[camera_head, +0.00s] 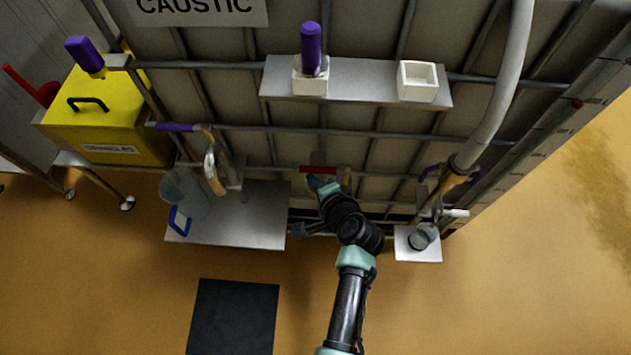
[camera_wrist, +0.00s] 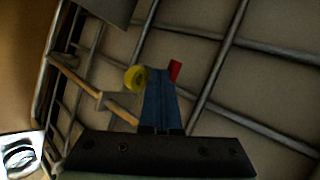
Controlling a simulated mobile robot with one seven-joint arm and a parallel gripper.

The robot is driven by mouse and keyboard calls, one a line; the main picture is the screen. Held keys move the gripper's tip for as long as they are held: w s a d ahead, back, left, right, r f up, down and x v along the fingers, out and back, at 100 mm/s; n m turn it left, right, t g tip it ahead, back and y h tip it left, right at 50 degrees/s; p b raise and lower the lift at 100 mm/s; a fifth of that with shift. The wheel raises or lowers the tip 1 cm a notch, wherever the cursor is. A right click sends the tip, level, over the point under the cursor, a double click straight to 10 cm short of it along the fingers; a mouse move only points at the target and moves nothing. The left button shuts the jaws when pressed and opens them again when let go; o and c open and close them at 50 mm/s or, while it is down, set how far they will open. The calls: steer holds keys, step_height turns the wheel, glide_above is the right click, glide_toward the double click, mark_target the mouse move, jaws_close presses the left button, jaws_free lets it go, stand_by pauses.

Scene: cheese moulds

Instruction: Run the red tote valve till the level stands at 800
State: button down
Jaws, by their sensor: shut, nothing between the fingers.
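The red valve handle (camera_head: 318,169) lies level on the front of the caged tote, at the middle of its lower part. In the wrist view a red piece (camera_wrist: 175,70) shows just past my fingertips, with a round yellow part (camera_wrist: 135,78) to its left. My gripper (camera_head: 316,182) is shut and empty, right beside the red handle; I cannot tell if it touches. Its blue fingers (camera_wrist: 160,85) lie together in the wrist view. A clear jug with a blue handle (camera_head: 179,222) stands on the left of the low shelf. I cannot read any level or scale.
A purple-handled valve (camera_head: 175,127) with a brass spout sits left, another purple handle (camera_head: 440,170) right. A small beaker (camera_head: 423,237) stands on a white plate (camera_head: 419,254). Above is a shelf (camera_head: 360,78) with white cups. A yellow box (camera_head: 110,120) stands left.

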steer(key=p+v, duration=0.2)
steer(key=v, duration=1.1)
steer(key=shift+f, duration=0.1)
stand_by(1.3)
